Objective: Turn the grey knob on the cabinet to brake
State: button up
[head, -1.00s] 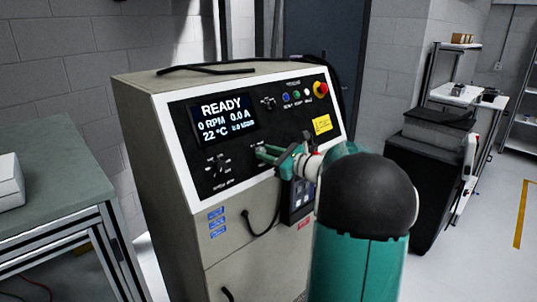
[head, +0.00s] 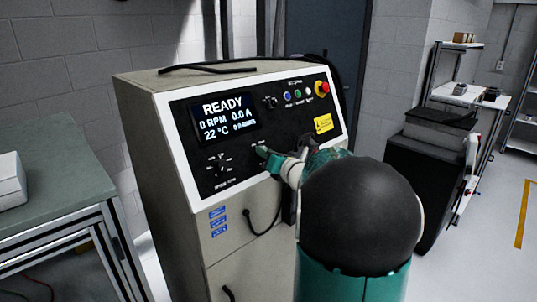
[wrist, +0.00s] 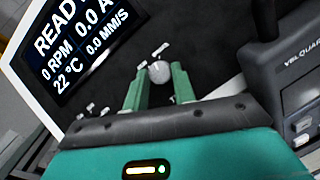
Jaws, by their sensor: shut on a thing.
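The cabinet (head: 160,150) stands in the middle of the head view, with a black sloped panel and a lit screen (head: 224,118) reading READY, 0 RPM, 0.0 A and 22 °C. In the wrist view the grey knob (wrist: 159,72) shows as a pale round cap between the two green fingers of my gripper (wrist: 157,80). The fingers are shut on it, one on each side. Small white label marks sit just above the knob, too blurred to read. In the head view my gripper (head: 264,153) is at the panel's lower middle and hides the knob.
Another dial (head: 218,167) is left of my gripper. A red emergency button (head: 322,89), small coloured buttons and a yellow label (head: 323,123) are at the panel's right. A dark boxed device (wrist: 290,75) is close on the right in the wrist view. A bench (head: 50,190) stands left.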

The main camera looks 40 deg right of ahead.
jog(key=shift+a+m+g+h, duration=0.15)
jog(key=shift+m+g+h, duration=0.5)
jog(key=shift+m, duration=1.05)
jog(key=o, duration=1)
jog(key=f+v, duration=0.1)
jog(key=v, duration=1.2)
jog(key=shift+s+a+r, duration=0.25)
jog(key=shift+s+r, duration=0.1)
